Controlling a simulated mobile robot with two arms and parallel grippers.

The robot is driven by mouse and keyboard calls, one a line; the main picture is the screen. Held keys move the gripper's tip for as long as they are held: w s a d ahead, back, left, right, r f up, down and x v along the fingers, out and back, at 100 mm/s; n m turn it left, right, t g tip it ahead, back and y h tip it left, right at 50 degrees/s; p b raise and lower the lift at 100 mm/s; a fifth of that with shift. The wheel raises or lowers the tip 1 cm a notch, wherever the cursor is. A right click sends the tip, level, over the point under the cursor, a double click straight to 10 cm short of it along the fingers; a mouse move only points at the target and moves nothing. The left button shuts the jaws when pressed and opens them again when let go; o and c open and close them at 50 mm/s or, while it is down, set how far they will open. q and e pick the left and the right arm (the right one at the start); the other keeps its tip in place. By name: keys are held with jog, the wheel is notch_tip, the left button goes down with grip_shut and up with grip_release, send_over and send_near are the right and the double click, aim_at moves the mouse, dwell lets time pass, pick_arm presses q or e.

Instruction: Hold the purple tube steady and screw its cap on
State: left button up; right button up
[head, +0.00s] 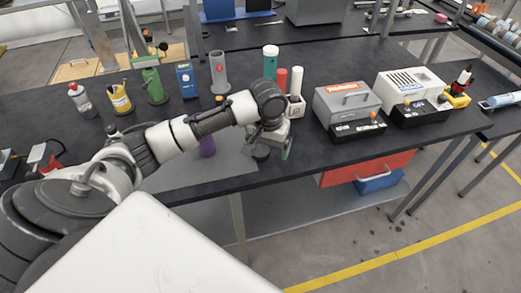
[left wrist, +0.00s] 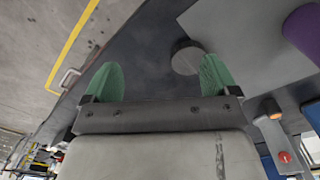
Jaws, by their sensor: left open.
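In the left wrist view the purple tube (left wrist: 304,32) shows at the upper right edge, clear of the fingers. A dark grey round piece (head: 261,153), which looks like the cap, lies at the mat's right edge. In the left wrist view this cap (left wrist: 186,56) is beyond the fingertips, closer to the right finger. My left gripper (head: 284,146) is open, with green fingers and nothing between them in the left wrist view (left wrist: 160,80). My right gripper is not in view.
The grey mat (head: 190,176) lies near the table's front edge. Bottles and a blue box (head: 186,80) stand behind my arm.

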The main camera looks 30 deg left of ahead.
pick_arm(q)
jog(key=w+a+r+n, duration=0.2)
jog(key=a+r, duration=0.2)
jog(key=shift+a, duration=0.2)
jog(key=shift+w+f, duration=0.1)
jog(key=shift+w, duration=0.05)
send_over(260, 151)
jog(key=f, duration=0.4)
jog(key=shift+s+d+f, duration=0.1)
jog(key=shift+s+f, duration=0.15)
jog(key=shift+f, duration=0.55)
jog(key=f, duration=0.1)
jog(key=f+p, duration=0.1)
jog(key=f, duration=0.2)
jog(key=shift+w+p, duration=0.25)
jog(key=shift+p, duration=0.05)
jog(key=shift+f, duration=0.6)
